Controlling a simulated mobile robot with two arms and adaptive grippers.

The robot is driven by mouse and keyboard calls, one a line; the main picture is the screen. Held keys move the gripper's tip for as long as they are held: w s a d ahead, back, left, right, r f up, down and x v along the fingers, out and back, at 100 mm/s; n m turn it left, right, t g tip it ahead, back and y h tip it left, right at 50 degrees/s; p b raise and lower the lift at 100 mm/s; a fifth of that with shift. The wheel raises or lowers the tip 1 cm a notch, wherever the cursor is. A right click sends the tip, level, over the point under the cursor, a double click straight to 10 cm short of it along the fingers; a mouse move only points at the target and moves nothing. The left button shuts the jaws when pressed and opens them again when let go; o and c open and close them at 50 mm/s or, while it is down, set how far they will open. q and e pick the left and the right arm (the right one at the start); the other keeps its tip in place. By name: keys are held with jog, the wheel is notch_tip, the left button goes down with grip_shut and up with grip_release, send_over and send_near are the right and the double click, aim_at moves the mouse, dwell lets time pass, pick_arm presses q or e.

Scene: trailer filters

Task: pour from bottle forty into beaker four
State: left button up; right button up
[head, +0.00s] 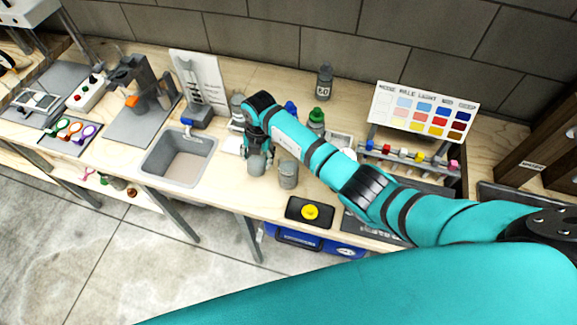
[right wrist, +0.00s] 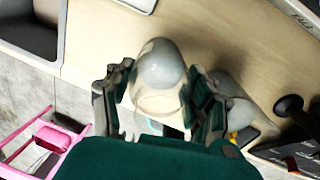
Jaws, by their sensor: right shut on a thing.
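My right gripper (head: 256,152) is over the bench between the sink and a grey beaker-like vessel. It is shut on a pale grey rounded vessel (right wrist: 160,78), which sits between its two fingers in the right wrist view. No number can be read on the held vessel. The grey beaker-like vessel (head: 288,175) stands just right of the gripper; its number cannot be read. A similar vessel (right wrist: 238,110) shows beside the right finger in the right wrist view. My left gripper is not in view.
A dark bottle (head: 324,83) stands at the back by the wall. A green bottle (head: 316,119) and a blue one (head: 290,108) stand behind my arm. The sink (head: 180,158) is to the left. A black box with a yellow button (head: 310,212) sits at the front edge.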

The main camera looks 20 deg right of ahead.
jog(key=shift+w+a+f+h+b, duration=0.1)
jog(key=shift+w+a+h+b, duration=0.25)
jog(key=shift+b, duration=0.2)
jog(key=shift+g+h, duration=0.25)
jog(key=shift+g, duration=0.15)
notch_tip(320, 180, up, 6)
jog(key=p, duration=0.3)
jog(key=shift+f+p, duration=0.25)
jog(key=shift+p, duration=0.15)
jog(key=shift+f, duration=0.1)
jog(key=shift+s, duration=0.15)
